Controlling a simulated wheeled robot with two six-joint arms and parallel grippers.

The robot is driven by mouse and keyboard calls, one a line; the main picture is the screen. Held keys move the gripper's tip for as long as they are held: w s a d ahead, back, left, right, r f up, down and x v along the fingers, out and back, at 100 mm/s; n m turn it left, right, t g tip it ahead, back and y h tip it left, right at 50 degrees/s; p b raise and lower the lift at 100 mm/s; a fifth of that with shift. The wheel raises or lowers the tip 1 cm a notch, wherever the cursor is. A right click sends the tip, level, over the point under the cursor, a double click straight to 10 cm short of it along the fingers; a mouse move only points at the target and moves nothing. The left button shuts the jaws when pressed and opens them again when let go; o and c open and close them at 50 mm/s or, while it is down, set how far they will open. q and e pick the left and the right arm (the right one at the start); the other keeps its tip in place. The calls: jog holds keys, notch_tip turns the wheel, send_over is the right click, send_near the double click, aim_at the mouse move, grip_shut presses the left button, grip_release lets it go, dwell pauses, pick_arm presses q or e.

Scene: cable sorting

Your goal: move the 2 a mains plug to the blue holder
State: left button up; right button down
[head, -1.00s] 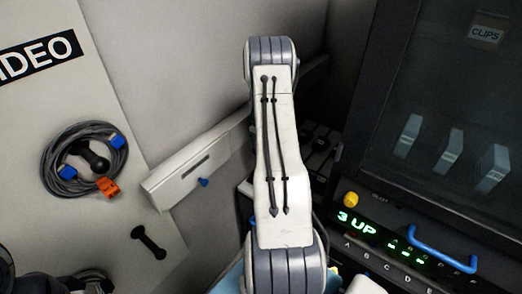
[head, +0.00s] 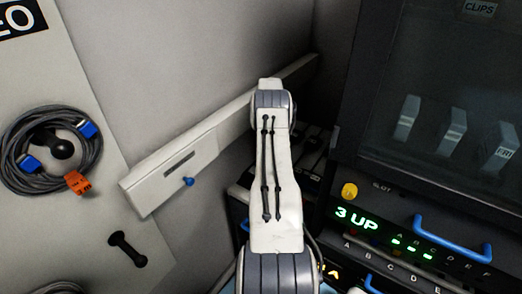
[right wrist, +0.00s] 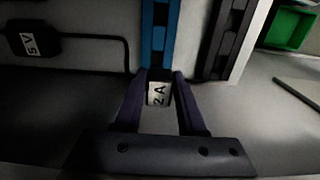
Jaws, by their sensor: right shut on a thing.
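In the right wrist view my right gripper (right wrist: 158,82) is shut on the 2 A mains plug (right wrist: 158,95), a small block with a pale label reading "2 A". The blue holder (right wrist: 157,35), an upright blue strip, is straight beyond the fingertips. Its lower end meets the plug in the picture; I cannot tell whether they touch. The plug's body is mostly hidden between the fingers. In the head view one of my arms fills the middle and hides its own gripper. My left gripper is not in view.
A black adapter marked "5 V" (right wrist: 35,42) with a cable lies left of the blue holder. A dark strip (right wrist: 228,38) stands right of it, and a green bin (right wrist: 290,27) is farther right. In the head view a coiled cable (head: 20,178) hangs left; a glass-fronted cabinet (head: 435,90) stands right.

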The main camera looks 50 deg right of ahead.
jog(key=shift+s+d+f, duration=0.1)
jog(key=shift+d+f, duration=0.1)
jog(key=shift+d, duration=0.1)
jog(key=shift+f+b, duration=1.35)
jog(key=shift+f, duration=0.75)
jog(key=shift+f+b, duration=1.25)
jog(key=shift+f, duration=0.2)
dwell(1.8)
dwell(0.3)
grip_release()
jog(key=shift+r, duration=0.15)
